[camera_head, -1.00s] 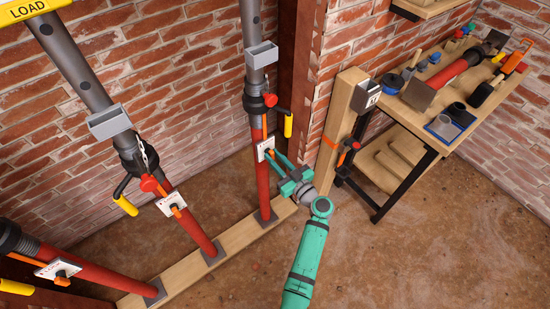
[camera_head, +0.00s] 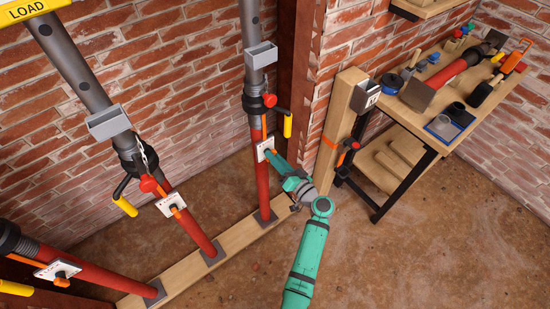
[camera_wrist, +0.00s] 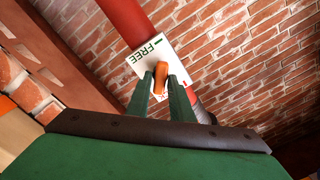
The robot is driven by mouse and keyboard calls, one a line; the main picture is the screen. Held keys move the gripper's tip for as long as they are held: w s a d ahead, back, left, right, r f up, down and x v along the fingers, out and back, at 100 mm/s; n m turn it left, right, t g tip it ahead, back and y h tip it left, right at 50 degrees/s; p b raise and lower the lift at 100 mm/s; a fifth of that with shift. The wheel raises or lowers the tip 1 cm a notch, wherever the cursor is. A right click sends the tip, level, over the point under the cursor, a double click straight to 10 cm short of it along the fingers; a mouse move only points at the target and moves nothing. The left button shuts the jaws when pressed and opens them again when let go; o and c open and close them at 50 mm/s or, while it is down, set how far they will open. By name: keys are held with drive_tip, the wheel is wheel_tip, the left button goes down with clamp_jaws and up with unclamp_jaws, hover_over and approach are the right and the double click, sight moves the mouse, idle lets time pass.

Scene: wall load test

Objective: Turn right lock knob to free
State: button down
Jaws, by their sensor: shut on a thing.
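The right lock knob (camera_wrist: 160,76) is orange and sits on a white plate (camera_wrist: 141,66) fixed to the right red prop (camera_wrist: 128,22). The plate carries the word FREE on its upper left; red marking at its lower edge is mostly hidden by my fingers. In the wrist view, my gripper (camera_wrist: 161,84) has one green finger on each side of the knob and is shut on it. In the head view, my gripper (camera_head: 272,155) reaches the plate (camera_head: 263,149) from the lower right, and its fingers largely hide the knob.
Two other red props with similar plates stand left, at the middle (camera_head: 171,203) and far left (camera_head: 59,268). A yellow-handled crank (camera_head: 287,125) hangs just above my gripper. A wooden post (camera_head: 340,120) and workbench (camera_head: 430,125) stand right. The floor between is clear.

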drive_tip(key=m, duration=0.9)
drive_tip(key=shift+d+f, duration=0.1)
drive_tip(key=shift+f, duration=0.15)
drive_tip(key=shift+m, duration=0.4)
drive_tip(key=c, duration=1.7)
unclamp_jaws()
drive_tip(key=v, duration=1)
drive_tip(key=shift+s+d, duration=0.25)
drive_tip(key=shift+s, duration=0.05)
